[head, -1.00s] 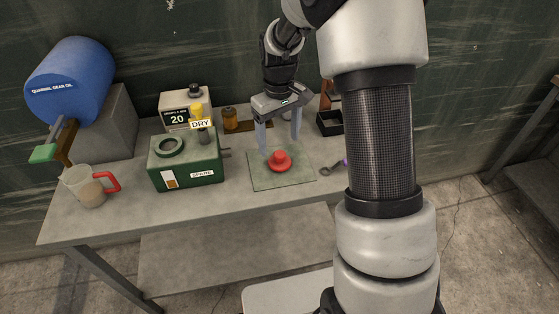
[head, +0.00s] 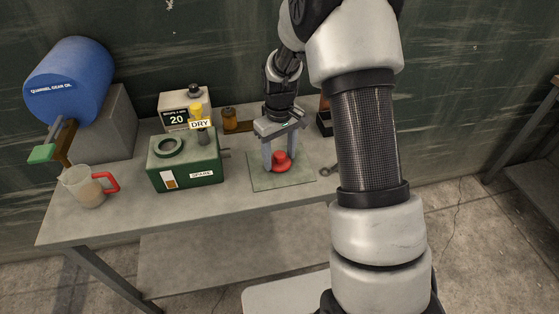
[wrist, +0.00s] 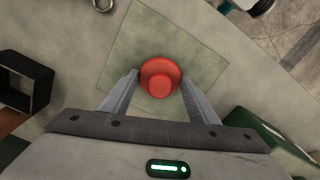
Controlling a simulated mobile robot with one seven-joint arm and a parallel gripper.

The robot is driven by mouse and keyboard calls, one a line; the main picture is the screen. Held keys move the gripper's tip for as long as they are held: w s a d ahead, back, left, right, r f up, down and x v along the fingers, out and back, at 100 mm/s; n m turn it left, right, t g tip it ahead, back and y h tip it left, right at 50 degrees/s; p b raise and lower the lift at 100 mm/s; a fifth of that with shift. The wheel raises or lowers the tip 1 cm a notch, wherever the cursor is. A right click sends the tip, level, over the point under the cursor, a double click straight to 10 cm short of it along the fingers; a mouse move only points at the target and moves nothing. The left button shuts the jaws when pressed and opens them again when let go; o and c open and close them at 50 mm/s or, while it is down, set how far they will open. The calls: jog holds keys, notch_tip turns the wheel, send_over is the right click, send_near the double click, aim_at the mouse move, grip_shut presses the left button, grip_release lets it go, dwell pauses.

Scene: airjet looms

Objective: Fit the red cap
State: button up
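The red cap (head: 281,161) sits on a square greenish mat (head: 262,183) on the workbench. It is round with a wider flange and a raised knob. My gripper (head: 281,168) is lowered over it, with one finger on either side.
A jug with a red handle (head: 88,187) stands at the bench's left, below a blue gear oil drum (head: 71,80). A wrench (head: 328,170) lies right of the mat.

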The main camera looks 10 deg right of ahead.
aim_at(280, 154)
jog(key=c, duration=0.5)
notch_tip(280, 154, up, 10)
jog(key=shift+r+p, duration=0.1)
jog(key=shift+p, duration=0.25)
jog(key=o, duration=0.4)
jog(key=c, duration=0.4)
jog(key=shift+s, duration=0.1)
